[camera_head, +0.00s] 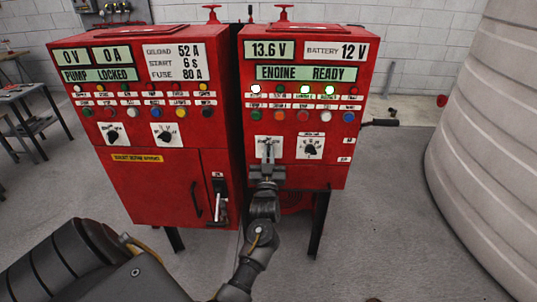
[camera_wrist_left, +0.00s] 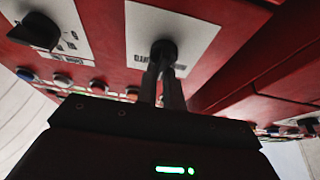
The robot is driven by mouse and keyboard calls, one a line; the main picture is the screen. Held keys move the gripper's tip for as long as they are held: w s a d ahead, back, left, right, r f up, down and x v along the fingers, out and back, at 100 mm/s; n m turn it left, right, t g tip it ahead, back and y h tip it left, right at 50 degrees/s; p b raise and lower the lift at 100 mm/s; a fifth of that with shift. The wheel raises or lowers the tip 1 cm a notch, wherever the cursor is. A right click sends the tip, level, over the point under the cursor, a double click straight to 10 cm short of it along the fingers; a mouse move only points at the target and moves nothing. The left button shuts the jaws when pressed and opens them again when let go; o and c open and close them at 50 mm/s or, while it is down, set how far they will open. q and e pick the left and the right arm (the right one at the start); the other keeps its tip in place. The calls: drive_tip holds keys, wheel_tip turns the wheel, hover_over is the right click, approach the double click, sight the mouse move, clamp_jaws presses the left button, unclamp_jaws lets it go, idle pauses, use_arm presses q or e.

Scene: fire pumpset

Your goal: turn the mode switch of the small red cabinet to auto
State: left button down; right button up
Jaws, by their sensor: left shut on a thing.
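The small red cabinet (camera_head: 306,84) stands on the right and reads "ENGINE READY". Its lower panel has two black rotary switches on white plates. My left gripper (camera_head: 268,151) is at the left plate (camera_head: 260,141), shut on the black switch knob. In the left wrist view, the fingers (camera_wrist_left: 170,88) close around this knob (camera_wrist_left: 163,51). They hide most of it, so I cannot tell its setting. The other switch (camera_head: 310,149) is free and also shows in the left wrist view (camera_wrist_left: 37,32). My right gripper is not in view.
A larger red cabinet (camera_head: 150,190) stands close on the left, with two switches and a door handle. A black lever (camera_head: 380,122) sticks out on the right. A big ribbed pale tank (camera_head: 485,140) is at far right. The floor between is clear.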

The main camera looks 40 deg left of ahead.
use_arm(q)
drive_tip(key=m+h+p, duration=0.1)
drive_tip(key=m, duration=0.1)
drive_tip(key=shift+r+m+t+p, duration=0.15)
drive_tip(key=shift+m+t+p, duration=0.2)
drive_tip(key=shift+m+t, duration=0.05)
drive_tip(key=m+h+p, duration=0.2)
drive_tip(key=m, duration=0.2)
drive_tip(key=m+t+h+p, duration=0.1)
drive_tip(key=m+h+p, duration=0.1)
drive_tip(key=m, duration=0.3)
drive_tip(key=shift+w+d+h+p, duration=0.15)
drive_tip(key=shift+h+p, duration=0.15)
drive_tip(key=shift+p, duration=0.3)
drive_tip(key=shift+f+m+p, duration=0.25)
drive_tip(key=shift+m+p, duration=0.05)
drive_tip(key=shift+m, duration=0.2)
drive_tip(key=c, duration=1.5)
unclamp_jaws()
